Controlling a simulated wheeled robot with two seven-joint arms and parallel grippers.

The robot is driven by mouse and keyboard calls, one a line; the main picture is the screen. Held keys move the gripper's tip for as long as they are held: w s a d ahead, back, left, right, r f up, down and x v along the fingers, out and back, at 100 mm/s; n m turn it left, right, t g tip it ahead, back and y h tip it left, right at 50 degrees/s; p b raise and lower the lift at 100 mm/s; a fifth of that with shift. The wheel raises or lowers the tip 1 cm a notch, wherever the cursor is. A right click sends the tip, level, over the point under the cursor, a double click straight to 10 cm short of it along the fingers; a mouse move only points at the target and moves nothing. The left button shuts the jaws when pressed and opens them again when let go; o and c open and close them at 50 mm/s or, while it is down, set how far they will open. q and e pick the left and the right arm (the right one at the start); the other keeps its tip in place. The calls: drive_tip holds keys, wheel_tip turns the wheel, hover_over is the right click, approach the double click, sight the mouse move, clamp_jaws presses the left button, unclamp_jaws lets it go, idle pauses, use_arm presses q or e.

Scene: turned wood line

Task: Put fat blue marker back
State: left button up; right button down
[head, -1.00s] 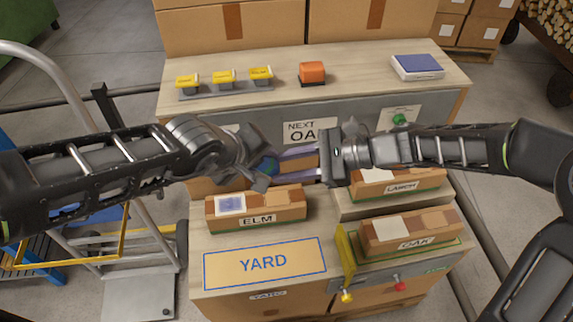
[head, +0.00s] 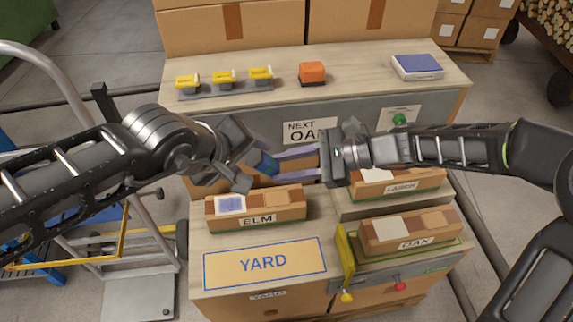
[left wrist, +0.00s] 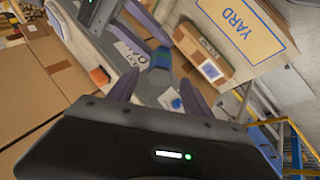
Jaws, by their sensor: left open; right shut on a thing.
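The fat blue marker (head: 264,163) is held in the air in front of the grey panel, above and behind the ELM box (head: 256,211). My right gripper (head: 284,161) is shut on it, coming in from the right. My left gripper (head: 243,160) is open and empty, just left of the marker, its jaws facing it. In the left wrist view the blue marker (left wrist: 161,57) shows ahead, between my open left fingers (left wrist: 158,88) and the right gripper's fingers. Its far end is hidden by the right gripper.
The LARCH box (head: 400,183) and OAK box (head: 412,233) stand at the right. On the back shelf are yellow stamps (head: 224,77), an orange block (head: 312,73) and a blue-topped pad (head: 418,66).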

use_arm(q)
drive_tip(key=v, duration=0.5)
drive_tip(key=shift+s+a+r, duration=0.1)
drive_tip(key=shift+s+r, duration=0.1)
drive_tip(key=shift+r, duration=0.1)
